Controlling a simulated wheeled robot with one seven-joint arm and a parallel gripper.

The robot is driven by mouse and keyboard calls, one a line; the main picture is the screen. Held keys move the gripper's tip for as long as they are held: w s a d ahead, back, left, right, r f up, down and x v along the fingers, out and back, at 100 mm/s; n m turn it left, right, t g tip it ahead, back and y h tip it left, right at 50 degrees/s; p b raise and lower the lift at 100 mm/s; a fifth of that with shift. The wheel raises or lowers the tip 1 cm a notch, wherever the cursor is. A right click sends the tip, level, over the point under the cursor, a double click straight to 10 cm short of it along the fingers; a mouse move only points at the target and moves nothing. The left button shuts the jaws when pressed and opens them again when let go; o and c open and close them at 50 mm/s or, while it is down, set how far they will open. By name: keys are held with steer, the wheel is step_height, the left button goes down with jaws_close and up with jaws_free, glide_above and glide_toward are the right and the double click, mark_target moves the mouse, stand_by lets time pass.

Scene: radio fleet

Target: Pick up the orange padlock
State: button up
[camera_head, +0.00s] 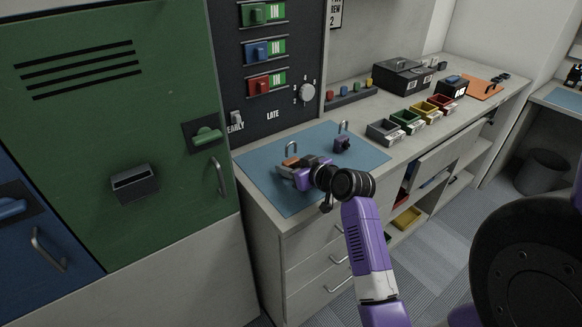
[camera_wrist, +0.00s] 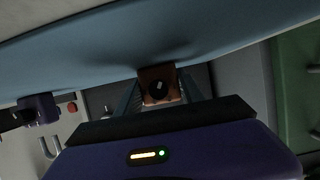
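The orange padlock (camera_head: 291,160) is upright with its grey shackle up, over the near left part of the blue mat (camera_head: 330,163) on the counter. In the wrist view its orange-brown face with a dark round keyhole (camera_wrist: 158,84) lies between my two fingers. My gripper (camera_head: 288,171) comes at it low from the front; in the wrist view my fingers (camera_wrist: 160,92) lie along both sides of it, with little or no gap visible. Whether they press on it, and whether it touches the mat, I cannot tell.
Several small coloured bins (camera_head: 408,121) and a dark box (camera_head: 403,76) stand further right on the counter. A dark panel with a knob (camera_head: 308,92) and a green locker (camera_head: 110,120) rise behind and left.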

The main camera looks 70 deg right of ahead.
jaws_close()
steer(key=shift+r, duration=0.15)
